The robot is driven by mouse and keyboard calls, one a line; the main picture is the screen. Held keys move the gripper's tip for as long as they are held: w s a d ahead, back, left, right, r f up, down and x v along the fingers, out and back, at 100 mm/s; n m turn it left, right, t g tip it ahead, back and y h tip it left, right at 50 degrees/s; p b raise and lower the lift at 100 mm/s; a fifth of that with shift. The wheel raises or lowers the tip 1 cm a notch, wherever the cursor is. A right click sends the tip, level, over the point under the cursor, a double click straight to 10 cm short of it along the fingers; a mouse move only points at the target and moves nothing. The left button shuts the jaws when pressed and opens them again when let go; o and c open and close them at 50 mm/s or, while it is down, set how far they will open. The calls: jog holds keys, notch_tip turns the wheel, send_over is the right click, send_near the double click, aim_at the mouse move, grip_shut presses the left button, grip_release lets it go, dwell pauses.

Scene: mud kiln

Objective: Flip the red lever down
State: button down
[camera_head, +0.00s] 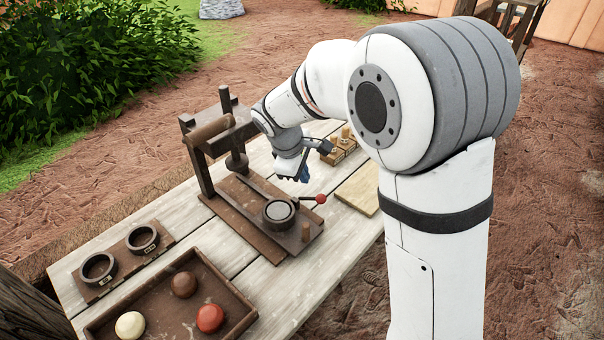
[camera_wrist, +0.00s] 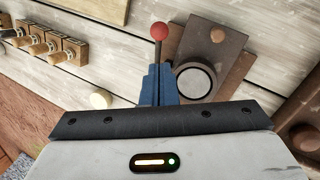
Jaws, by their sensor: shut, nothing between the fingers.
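The red lever shows as a red ball (camera_head: 321,198) on a thin dark rod beside a round cup with a grey disc (camera_head: 279,211), on a dark wooden board. In the wrist view the red ball (camera_wrist: 159,31) stands just beyond my fingertips, left of the cup (camera_wrist: 194,80). The rod runs from the ball toward my fingers, and its lower part is hidden. My gripper (camera_head: 304,174) has blue fingers pressed together, empty, above and behind the lever in the head view. The fingers (camera_wrist: 157,84) line up with the ball; I cannot tell whether they touch the rod.
A wooden press frame (camera_head: 203,150) stands left of my gripper. Small wooden stamps (camera_head: 338,150) and a flat pale board (camera_head: 358,190) lie on the right. A tray (camera_head: 236,290) with several balls and a board with two rings (camera_head: 143,239) sit in front on the plank table.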

aim_at(315, 198)
jog(key=x, duration=0.7)
jog(key=shift+f+p, duration=0.3)
